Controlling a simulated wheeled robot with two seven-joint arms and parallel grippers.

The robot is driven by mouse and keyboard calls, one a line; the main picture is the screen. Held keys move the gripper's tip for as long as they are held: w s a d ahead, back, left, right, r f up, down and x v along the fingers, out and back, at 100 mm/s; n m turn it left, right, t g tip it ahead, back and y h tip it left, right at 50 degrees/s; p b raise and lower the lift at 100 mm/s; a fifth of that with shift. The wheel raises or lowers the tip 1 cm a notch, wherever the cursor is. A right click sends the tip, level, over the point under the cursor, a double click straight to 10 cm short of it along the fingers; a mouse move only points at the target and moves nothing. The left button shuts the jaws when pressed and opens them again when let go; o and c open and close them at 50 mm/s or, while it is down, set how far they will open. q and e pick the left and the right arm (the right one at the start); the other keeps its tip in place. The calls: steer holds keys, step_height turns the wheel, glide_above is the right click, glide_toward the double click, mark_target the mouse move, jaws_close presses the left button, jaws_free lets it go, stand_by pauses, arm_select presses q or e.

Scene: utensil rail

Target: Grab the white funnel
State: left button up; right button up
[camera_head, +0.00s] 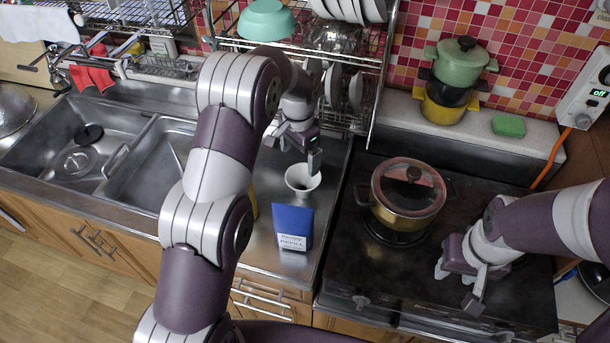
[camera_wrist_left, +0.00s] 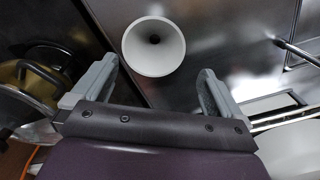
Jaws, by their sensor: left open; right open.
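The white funnel (camera_head: 303,184) stands wide mouth up on the steel counter, between the sink and the stove. It also shows in the left wrist view (camera_wrist_left: 137,47), beyond the fingertips and roughly centred between them. My left gripper (camera_head: 302,156) is open and empty, above and just behind the funnel in the head view. In the left wrist view my left gripper (camera_wrist_left: 154,85) has its two grey fingers spread apart, with nothing between them. My right gripper (camera_head: 457,284) is open and empty, low over the right part of the stove.
A blue refill box (camera_head: 293,221) stands just in front of the funnel. A lidded pot (camera_head: 408,195) sits on the stove to the right. A dish rack (camera_head: 375,85) rises behind the left gripper. The sink (camera_head: 60,130) lies left. A yellow thing is mostly hidden behind my left arm.

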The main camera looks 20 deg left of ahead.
mark_target(299, 178)
arm_select(q)
steer(key=s+f, duration=0.1)
steer(key=f, duration=0.1)
steer(key=s+f+p, duration=0.1)
steer(key=f, duration=0.1)
steer(key=shift+s+d, duration=0.2)
steer(key=f+p, duration=0.1)
steer(key=f, duration=0.1)
steer(key=w+f+p, duration=0.1)
steer(key=f, duration=0.1)
steer(key=shift+w+a+f, duration=0.15)
steer(key=shift+w+f, duration=0.05)
steer(key=f, duration=0.1)
steer(key=f+p, duration=0.1)
steer(key=f, duration=0.1)
steer(key=shift+s+f, duration=0.25)
steer(key=shift+w+f, duration=0.15)
steer(key=shift+f, duration=0.05)
steer(key=shift+c, duration=1.2)
steer(key=c, duration=0.4)
steer(key=shift+c, duration=0.3)
arm_select(e)
steer(key=r, duration=0.1)
steer(key=s+r, duration=0.1)
steer(key=r, duration=0.1)
steer(key=s+r, duration=0.1)
steer(key=shift+d+r, duration=0.15)
steer(key=shift+r, duration=0.25)
